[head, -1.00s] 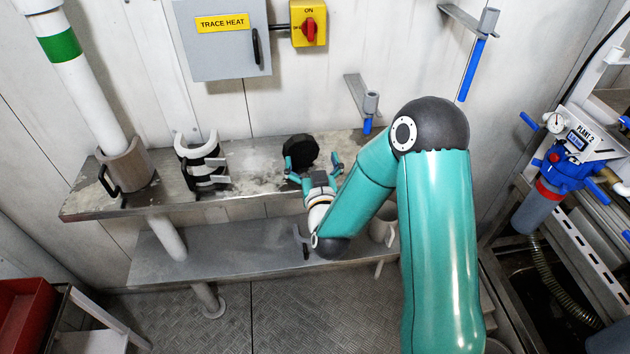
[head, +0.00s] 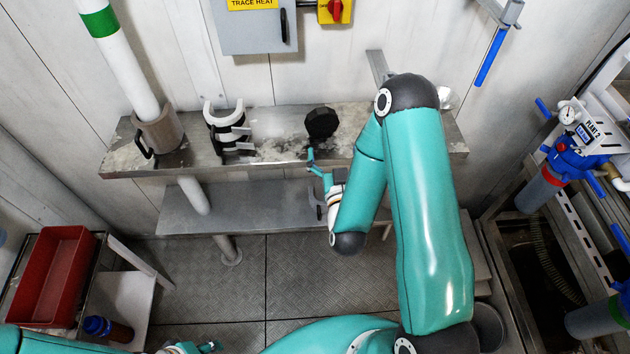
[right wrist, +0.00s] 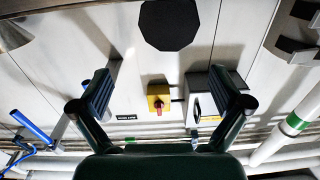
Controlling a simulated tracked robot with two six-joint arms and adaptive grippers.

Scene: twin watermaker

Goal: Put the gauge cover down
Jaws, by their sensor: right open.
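The gauge cover (head: 321,122), a black octagonal piece, stands on the upper metal shelf (head: 275,157) against the wall. In the right wrist view the cover (right wrist: 168,25) shows at the top, beyond the fingers and apart from them. My right gripper (head: 318,166) is open and empty, at the shelf's front edge below the cover. Its two spread fingers also show in the right wrist view (right wrist: 163,95). My left gripper (head: 205,347) is only partly in view at the bottom edge, and its jaws cannot be made out.
A grey-white clamp-like holder (head: 228,130) and a brown pipe collar (head: 160,133) stand left of the cover. A lower shelf (head: 240,208) runs beneath. A red bin (head: 55,275) and a dark bottle (head: 108,329) are at lower left. Blue-handled plant equipment (head: 570,160) stands at right.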

